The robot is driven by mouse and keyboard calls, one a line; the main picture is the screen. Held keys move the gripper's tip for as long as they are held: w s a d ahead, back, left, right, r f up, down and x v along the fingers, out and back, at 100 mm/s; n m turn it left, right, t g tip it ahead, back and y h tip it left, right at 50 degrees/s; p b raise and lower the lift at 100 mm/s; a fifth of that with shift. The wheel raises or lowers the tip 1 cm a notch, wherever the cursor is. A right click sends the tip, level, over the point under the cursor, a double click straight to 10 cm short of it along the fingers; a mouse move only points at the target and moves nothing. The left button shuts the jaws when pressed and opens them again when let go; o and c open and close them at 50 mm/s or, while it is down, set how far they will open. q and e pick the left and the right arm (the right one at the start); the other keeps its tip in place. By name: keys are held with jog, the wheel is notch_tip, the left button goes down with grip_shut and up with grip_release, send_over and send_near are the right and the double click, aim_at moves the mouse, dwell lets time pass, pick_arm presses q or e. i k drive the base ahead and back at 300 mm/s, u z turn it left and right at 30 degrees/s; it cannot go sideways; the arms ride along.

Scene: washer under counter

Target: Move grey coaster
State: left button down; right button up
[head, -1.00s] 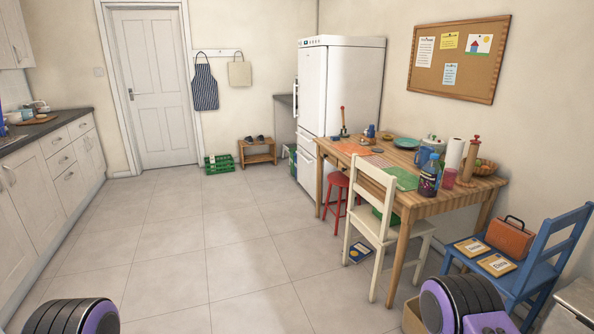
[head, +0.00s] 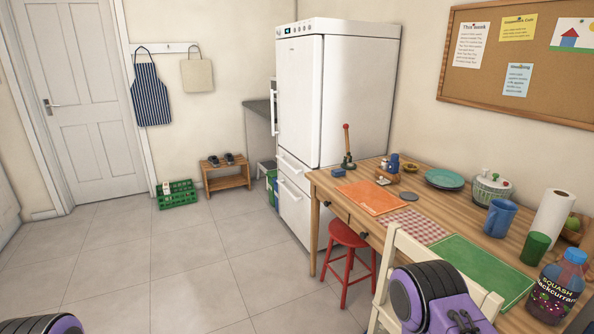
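A small round grey coaster (head: 408,196) lies flat on the wooden table, just right of the orange placemat (head: 371,197) and behind the red checked cloth (head: 411,222). Nothing stands on it. Only purple and black links of my two arms show, at the bottom left corner and at the bottom right of the head view. Neither gripper is in the picture. My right arm link hides part of the white chair in front of the table.
The wooden table (head: 462,205) also holds plates (head: 445,179), a blue jug (head: 499,218), a green cup (head: 535,248), a paper roll (head: 553,224) and a squash bottle (head: 556,288). A red stool (head: 348,237) and white chair (head: 412,251) stand along its front. The floor to the left is clear.

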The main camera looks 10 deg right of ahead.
aim_at(410, 196)
jog(key=i, duration=3.35)
jog(key=z, duration=2.85)
